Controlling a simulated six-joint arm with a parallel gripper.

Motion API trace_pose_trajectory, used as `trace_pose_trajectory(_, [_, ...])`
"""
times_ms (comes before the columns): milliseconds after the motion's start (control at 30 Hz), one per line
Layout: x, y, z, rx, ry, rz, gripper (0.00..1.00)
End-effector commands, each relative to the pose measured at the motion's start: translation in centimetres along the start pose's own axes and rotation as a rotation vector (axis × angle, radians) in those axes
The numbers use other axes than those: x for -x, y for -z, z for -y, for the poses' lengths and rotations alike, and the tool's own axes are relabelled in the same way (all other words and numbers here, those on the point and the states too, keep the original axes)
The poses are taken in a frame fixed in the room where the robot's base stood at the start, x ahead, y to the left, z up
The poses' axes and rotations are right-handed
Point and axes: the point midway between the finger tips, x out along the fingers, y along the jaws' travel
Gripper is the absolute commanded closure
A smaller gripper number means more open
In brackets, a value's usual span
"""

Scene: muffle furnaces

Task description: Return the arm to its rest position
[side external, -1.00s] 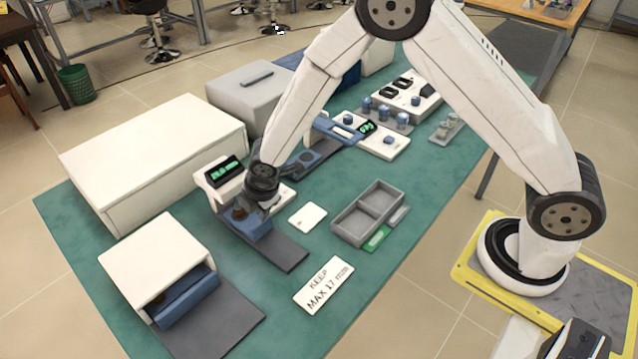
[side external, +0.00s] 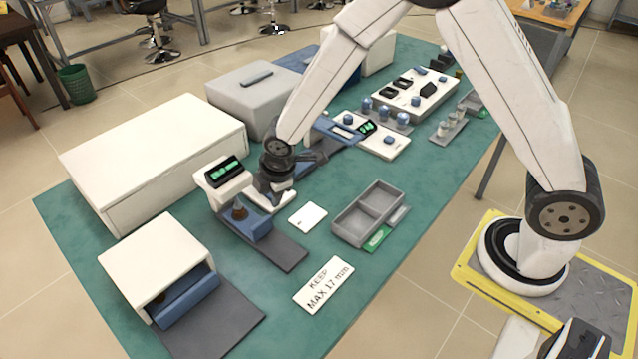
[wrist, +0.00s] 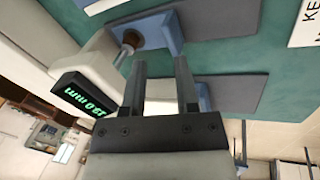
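My arm reaches over the green table from the right. My gripper (wrist: 161,66) is open in the wrist view, its two dark fingers apart with nothing held between them. In the side view it hangs beside the small white-and-blue instrument (side external: 228,180) with the green display, on that instrument's right. A small brown piece (side external: 239,212) sits on the instrument's blue part, apart from the fingers; it also shows in the wrist view (wrist: 132,39). The fingertips are hard to make out in the side view.
A small open-fronted box (side external: 155,250), a long white box (side external: 150,150) and a grey box (side external: 255,85) stand on the left and back. A grey divided tray (side external: 347,229), a white card (side external: 308,217) and a sign (side external: 324,285) lie on the right.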

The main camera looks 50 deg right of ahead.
Motion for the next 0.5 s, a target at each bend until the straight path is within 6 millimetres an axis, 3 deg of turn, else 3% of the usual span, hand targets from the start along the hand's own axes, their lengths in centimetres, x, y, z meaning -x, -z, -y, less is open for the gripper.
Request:
trace_pose_trajectory(267, [5.5,-5.2,2.0,-0.432,0.014,0.014,0.62])
trace_pose_trajectory(500, [9.5,-9.2,5.3,-0.816,0.026,0.027,0.62])
